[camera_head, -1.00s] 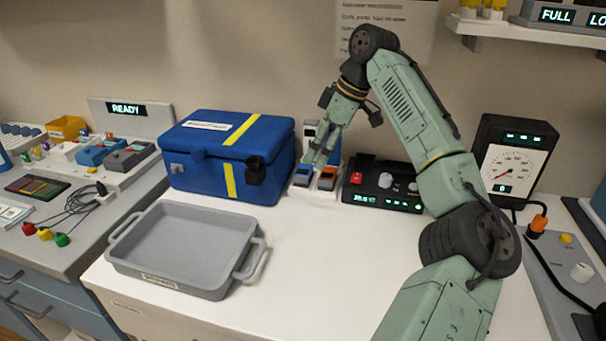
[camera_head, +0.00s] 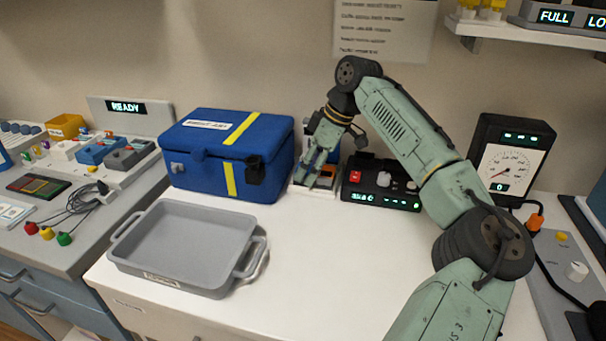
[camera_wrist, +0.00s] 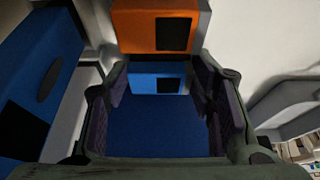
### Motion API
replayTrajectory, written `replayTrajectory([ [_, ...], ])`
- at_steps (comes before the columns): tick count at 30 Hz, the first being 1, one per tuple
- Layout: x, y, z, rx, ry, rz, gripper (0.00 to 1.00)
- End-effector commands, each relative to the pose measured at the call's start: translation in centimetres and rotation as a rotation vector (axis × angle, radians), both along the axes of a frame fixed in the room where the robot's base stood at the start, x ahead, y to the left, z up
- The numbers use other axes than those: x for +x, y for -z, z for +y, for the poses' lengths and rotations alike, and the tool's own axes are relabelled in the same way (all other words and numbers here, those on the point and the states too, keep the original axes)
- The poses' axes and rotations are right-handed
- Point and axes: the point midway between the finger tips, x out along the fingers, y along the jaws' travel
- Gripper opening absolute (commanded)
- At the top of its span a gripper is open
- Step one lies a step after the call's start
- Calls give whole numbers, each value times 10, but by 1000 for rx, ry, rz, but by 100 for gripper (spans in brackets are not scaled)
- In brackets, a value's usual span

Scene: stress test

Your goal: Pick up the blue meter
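A blue meter (camera_wrist: 156,122) with a small dark screen lies between the fingers of my gripper (camera_wrist: 160,95) in the wrist view. The fingers stand open on either side of it, close to its sides; firm contact does not show. In the head view my gripper (camera_head: 312,170) is low over the white stand beside the blue case and largely hides the meter. An orange meter (camera_wrist: 135,28) with a black screen lies right beside the blue one; it also shows in the head view (camera_head: 327,182).
A larger-looking blue body (camera_wrist: 40,90) with a dark panel is at the wrist view's left. The blue case (camera_head: 205,165) stands left of my gripper, a black device (camera_head: 382,188) with lit displays right. An empty grey tray (camera_head: 185,240) lies in front; white tabletop around it is clear.

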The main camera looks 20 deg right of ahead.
Motion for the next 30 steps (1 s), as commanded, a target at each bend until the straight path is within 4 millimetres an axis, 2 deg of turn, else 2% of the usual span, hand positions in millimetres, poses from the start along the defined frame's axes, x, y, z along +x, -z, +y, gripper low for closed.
replayTrajectory([
  [10, 0, 0, 0, 0, 0, 0, 22],
  [20, 0, -4, 0, 1, -1, -1, 22],
  [30, 0, -35, 1, 2, -2, 1, 22],
])
